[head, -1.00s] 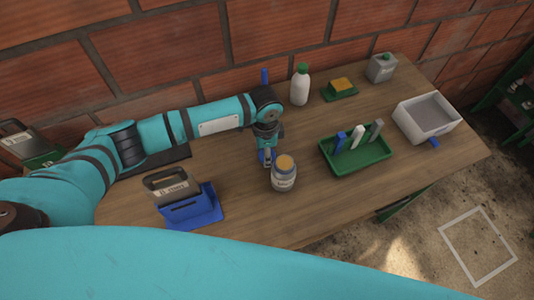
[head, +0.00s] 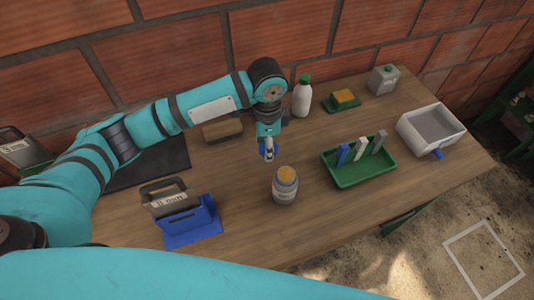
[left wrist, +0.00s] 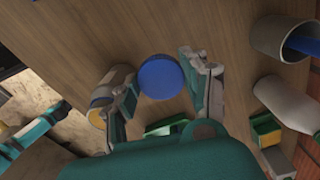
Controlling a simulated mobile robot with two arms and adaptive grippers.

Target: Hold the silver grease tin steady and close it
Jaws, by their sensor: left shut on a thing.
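The silver grease tin (head: 285,188) stands upright on the wooden table, with yellow-orange grease showing at its open top. In the left wrist view the tin (left wrist: 112,85) is left of the fingers, partly hidden by one of them. My left gripper (head: 268,152) is just behind the tin in the head view, apart from it. It is shut on a round blue lid (left wrist: 161,77), whose flat face shows between the two fingers in the wrist view. My right gripper is not in view.
A green tray (head: 362,178) with several upright tools is right of the tin. A blue holder (head: 193,232) is at left. A white bottle (head: 302,98), sponge (head: 343,96), grey can (head: 384,80) and white bin (head: 430,128) stand behind and right. Table around the tin is clear.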

